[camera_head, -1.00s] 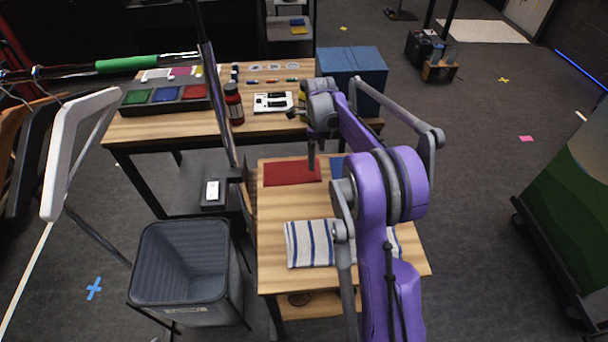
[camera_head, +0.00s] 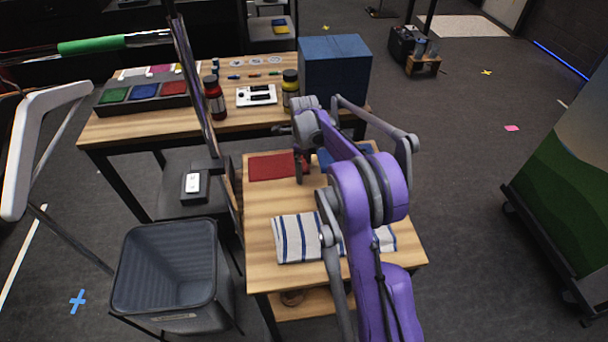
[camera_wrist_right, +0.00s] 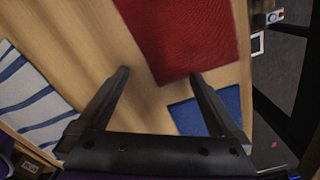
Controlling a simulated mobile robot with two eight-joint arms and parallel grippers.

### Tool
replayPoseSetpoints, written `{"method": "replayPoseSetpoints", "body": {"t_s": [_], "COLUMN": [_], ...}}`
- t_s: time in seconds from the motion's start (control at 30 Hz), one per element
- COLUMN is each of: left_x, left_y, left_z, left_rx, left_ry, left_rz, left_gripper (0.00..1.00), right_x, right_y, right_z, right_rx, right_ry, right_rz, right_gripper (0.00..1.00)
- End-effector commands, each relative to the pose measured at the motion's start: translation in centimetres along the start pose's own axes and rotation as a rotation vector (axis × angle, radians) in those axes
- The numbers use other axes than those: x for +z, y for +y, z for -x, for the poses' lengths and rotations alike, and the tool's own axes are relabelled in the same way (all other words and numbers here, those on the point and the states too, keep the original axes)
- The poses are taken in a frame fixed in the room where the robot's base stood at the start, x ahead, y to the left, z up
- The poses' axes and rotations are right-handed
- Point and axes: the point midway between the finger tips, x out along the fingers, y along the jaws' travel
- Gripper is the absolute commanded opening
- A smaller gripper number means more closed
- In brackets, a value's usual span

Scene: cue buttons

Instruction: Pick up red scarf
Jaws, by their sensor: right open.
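The red scarf (camera_head: 272,167) lies folded flat on the near wooden table, toward its far left part. In the right wrist view the red scarf (camera_wrist_right: 182,38) lies just beyond my fingertips, ahead and slightly right. My right gripper (camera_wrist_right: 160,74) is open and empty, with one fingertip over bare wood and the other close to the scarf's near edge. In the head view my right gripper (camera_head: 301,178) points down at the scarf's right end and hides a little of it. I cannot tell whether a finger touches the cloth. My left gripper is not in view.
A blue cloth (camera_wrist_right: 209,112) lies beside the red scarf, and a striped cloth (camera_head: 296,238) lies nearer on the table. A grey bin (camera_head: 165,268) stands left. A metal pole (camera_head: 197,85) rises left of the table. A blue box (camera_head: 334,67) stands behind.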

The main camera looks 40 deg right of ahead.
Motion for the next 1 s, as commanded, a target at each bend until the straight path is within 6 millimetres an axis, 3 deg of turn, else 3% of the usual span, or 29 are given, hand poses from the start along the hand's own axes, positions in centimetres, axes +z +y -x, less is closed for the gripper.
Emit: {"method": "replayPoseSetpoints", "body": {"t_s": [0.17, 1.0], "left_x": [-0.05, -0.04], "left_y": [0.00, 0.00], "left_z": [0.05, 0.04], "left_rx": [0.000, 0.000], "left_ry": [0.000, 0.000], "left_rz": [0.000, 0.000], "left_gripper": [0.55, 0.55], "right_x": [0.02, 0.01], "right_y": [0.03, 0.05], "right_z": [-0.01, -0.04], "right_rx": [0.001, 0.002], "right_ry": [0.000, 0.000], "right_rz": [0.001, 0.001], "right_gripper": [0.99, 0.23]}}
